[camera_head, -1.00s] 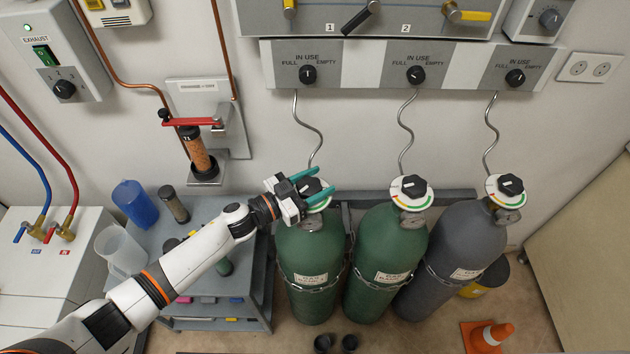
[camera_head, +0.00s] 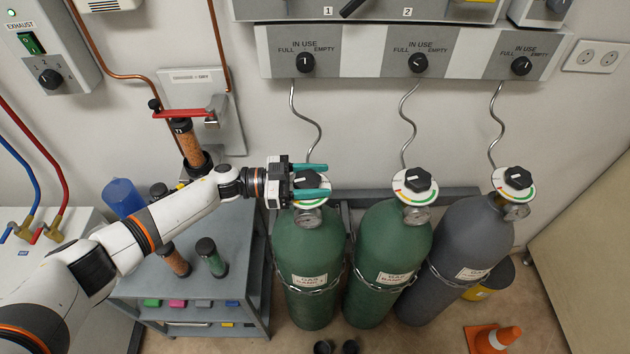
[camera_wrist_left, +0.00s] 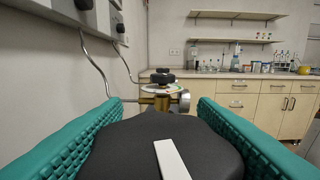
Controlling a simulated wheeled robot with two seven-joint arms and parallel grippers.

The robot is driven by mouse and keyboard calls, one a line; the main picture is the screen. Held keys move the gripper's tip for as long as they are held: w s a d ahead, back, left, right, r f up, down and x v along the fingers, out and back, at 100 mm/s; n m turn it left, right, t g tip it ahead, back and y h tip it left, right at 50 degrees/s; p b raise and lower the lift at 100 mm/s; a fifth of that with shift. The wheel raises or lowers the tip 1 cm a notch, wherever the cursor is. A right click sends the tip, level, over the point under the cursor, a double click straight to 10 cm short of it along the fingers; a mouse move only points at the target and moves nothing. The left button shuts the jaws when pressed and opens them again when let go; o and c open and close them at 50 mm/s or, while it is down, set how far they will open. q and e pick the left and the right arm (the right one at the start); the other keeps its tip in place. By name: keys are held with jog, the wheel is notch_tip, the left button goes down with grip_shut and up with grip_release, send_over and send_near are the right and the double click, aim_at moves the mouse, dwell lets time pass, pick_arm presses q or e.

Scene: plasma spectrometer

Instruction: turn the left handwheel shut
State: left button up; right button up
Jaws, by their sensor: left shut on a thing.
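The left handwheel (camera_wrist_left: 150,150) is a black knob with a white mark, on top of the left green gas cylinder (camera_head: 307,257). In the head view a white dial disc shows around it. My left gripper (camera_head: 312,181) has its teal fingers on either side of this handwheel and is shut on it. In the left wrist view the knob fills the space between the two fingers, its white mark pointing toward the bottom and slightly right. My right gripper is not in view.
A middle green cylinder with its black handwheel (camera_head: 418,180) and a grey cylinder (camera_head: 462,245) stand to the right. A grey panel (camera_head: 360,52) with three gauge knobs is on the wall above. A grey cart (camera_head: 215,283) with bottles stands at the left.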

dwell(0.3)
pick_arm(q)
jog(key=o, duration=1)
jog(key=a+b, duration=0.3)
jog(key=a, duration=0.9)
jog(key=shift+s, duration=0.15)
